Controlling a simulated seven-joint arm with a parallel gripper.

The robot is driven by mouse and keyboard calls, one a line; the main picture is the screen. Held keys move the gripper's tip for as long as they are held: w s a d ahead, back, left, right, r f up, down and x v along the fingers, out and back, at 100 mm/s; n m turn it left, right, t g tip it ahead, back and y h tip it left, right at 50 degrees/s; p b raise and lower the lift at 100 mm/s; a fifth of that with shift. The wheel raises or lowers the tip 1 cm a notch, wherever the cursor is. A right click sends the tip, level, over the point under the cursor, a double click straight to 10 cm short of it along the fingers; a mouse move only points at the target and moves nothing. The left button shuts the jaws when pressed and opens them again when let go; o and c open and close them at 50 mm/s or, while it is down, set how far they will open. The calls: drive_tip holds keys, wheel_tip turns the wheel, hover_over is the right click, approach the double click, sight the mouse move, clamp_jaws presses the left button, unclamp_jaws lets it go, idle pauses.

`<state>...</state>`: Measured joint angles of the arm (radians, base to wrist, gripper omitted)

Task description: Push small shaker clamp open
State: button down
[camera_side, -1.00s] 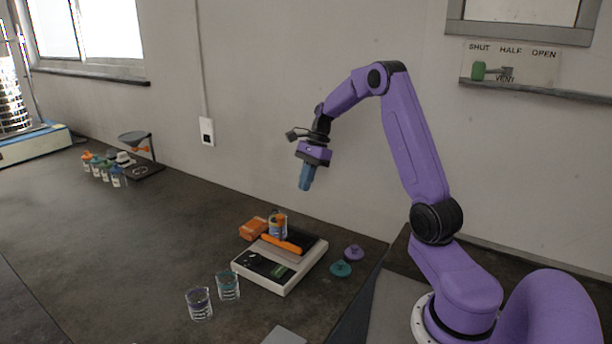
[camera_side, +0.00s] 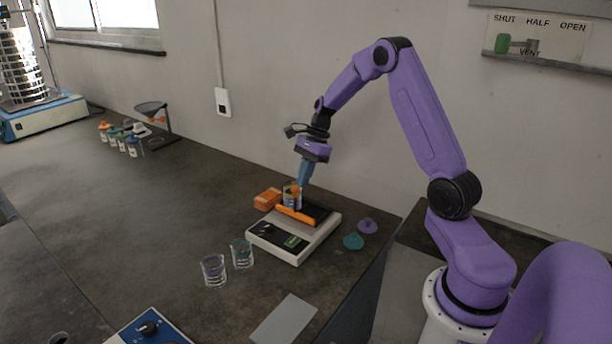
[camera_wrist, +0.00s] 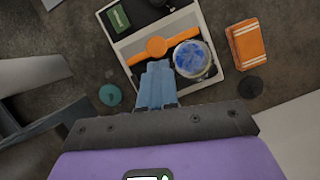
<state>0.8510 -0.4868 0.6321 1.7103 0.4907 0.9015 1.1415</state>
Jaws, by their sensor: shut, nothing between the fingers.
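The small shaker (camera_side: 272,243) is a low white unit with a black platform and a dark front panel. Its orange clamp bar (camera_side: 296,215) lies across the platform; in the wrist view the clamp (camera_wrist: 155,47) has a round middle. A clear jar with blue contents (camera_wrist: 193,59) stands on the platform beside the bar, and it also shows in the side view (camera_side: 291,198). My gripper (camera_side: 301,186) is shut and empty, pointing down above the platform by the jar. In the wrist view its blue fingertips (camera_wrist: 157,67) appear just below the clamp's middle; contact cannot be told.
An orange block (camera_side: 267,199) sits behind the shaker. A teal lid (camera_side: 353,241) and a purple lid (camera_side: 367,226) lie right of it. Two glass jars (camera_side: 213,270) (camera_side: 242,253) stand in front. A grey plate (camera_side: 284,319) lies nearer.

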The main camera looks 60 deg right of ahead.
sight(295, 189)
drive_tip(key=shift+a, duration=1.65)
